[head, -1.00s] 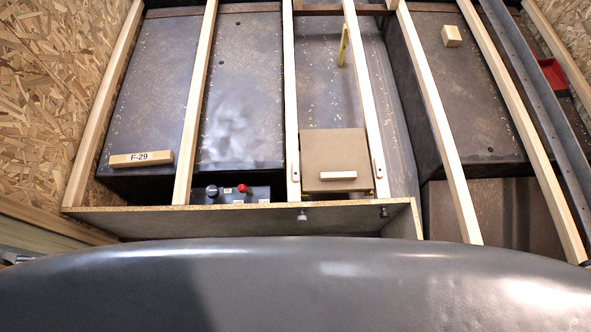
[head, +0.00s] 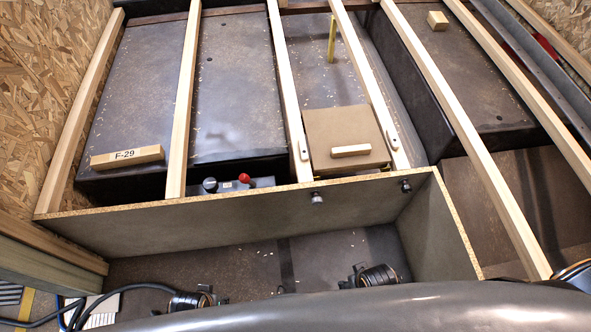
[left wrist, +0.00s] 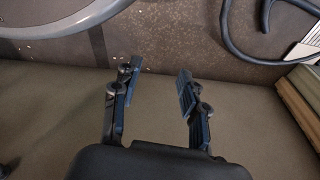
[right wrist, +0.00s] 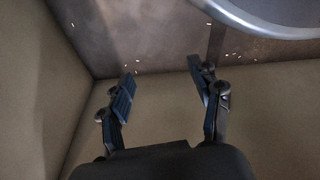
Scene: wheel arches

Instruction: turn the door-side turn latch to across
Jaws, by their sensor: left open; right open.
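Two small pale wooden turn latches, one on the left slat (head: 303,150) and one on the right slat (head: 392,138), flank a brown lid (head: 335,125) with a light wooden handle (head: 350,151). Both look lengthwise along their slats. I cannot tell which is door-side. My left gripper (left wrist: 158,85) is open and empty in the left wrist view, before a plain tan panel. My right gripper (right wrist: 162,88) is open and empty before a similar panel. In the head view both are low, on the near side of the front board, well apart from the latches.
A control box with a red knob (head: 244,178), a block marked F-29 (head: 127,157) and a yellow upright strip (head: 332,40) lie beyond.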

